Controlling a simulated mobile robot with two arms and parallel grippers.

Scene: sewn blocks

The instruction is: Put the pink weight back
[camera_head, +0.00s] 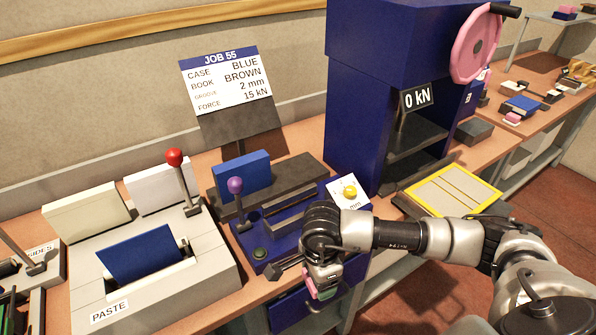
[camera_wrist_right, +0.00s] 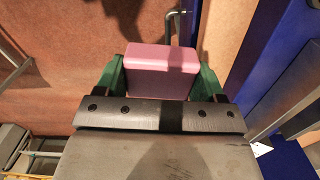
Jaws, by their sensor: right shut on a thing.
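The pink weight (camera_wrist_right: 162,58) is a small block held between the two green fingers of my right gripper (camera_wrist_right: 160,80) in the right wrist view. In the head view, my right gripper (camera_head: 318,288) hangs low in front of the dark blue device on the bench's front edge. Only a small part of the pink weight (camera_head: 311,288) shows there beside the finger. My left gripper is not in view.
A blue press with a pink handwheel (camera_head: 476,43) and a "0 kN" display (camera_head: 416,97) stands behind my right arm. A yellow-edged board (camera_head: 455,188) lies to its right. The paste station (camera_head: 150,258) and job sign (camera_head: 226,78) are left. Small blocks lie on the far-right bench.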

